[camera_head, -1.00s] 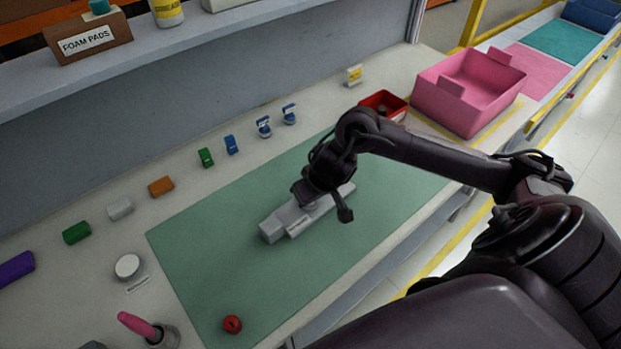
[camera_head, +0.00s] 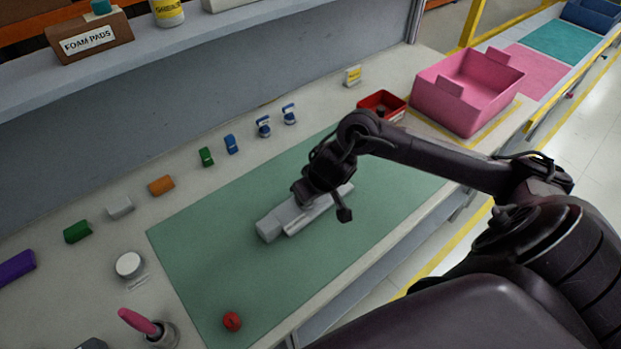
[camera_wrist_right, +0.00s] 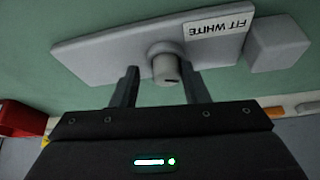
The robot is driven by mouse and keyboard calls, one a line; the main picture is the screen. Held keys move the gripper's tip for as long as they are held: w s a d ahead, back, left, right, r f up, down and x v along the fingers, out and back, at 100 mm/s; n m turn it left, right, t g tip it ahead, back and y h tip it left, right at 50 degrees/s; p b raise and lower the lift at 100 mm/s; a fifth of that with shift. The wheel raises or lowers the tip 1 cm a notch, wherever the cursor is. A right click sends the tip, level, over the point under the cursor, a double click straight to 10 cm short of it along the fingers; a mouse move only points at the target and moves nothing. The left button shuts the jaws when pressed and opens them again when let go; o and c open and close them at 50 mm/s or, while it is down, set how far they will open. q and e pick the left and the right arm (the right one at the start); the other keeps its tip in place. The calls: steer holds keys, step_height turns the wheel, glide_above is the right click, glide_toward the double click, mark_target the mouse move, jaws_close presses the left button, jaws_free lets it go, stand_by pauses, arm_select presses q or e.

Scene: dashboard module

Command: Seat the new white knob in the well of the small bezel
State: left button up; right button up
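A light grey module (camera_head: 268,230) lies on the green mat under my right arm. The right wrist view shows its flat plate (camera_wrist_right: 100,55), labelled "FIT WHITE", with a block at one end. A short pale grey cylinder (camera_wrist_right: 165,64) stands on the plate inside a wider round collar. I cannot tell if it is a separate knob. My right gripper (camera_wrist_right: 163,88) is open, its fingers either side of the cylinder with gaps on both sides. In the head view, the right fingertips are hidden by the wrist. A round white piece (camera_head: 129,264) sits on the table left of the mat. My left gripper is out of view.
A red knob (camera_head: 232,321) lies near the mat's front edge. A red bin (camera_head: 376,101) holding something dark and a pink crate (camera_head: 470,110) stand at the right. Several small coloured blocks line the back of the table.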

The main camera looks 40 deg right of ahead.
steer(key=shift+s+a+f, duration=0.15)
steer(key=shift+s+f, duration=0.35)
steer(key=shift+f, duration=0.2)
steer(key=shift+r, duration=0.2)
steer(key=w+p+v, duration=0.1)
steer(key=p+v, duration=0.3)
steer(key=v, duration=0.8)
steer(key=shift+r, duration=0.65)
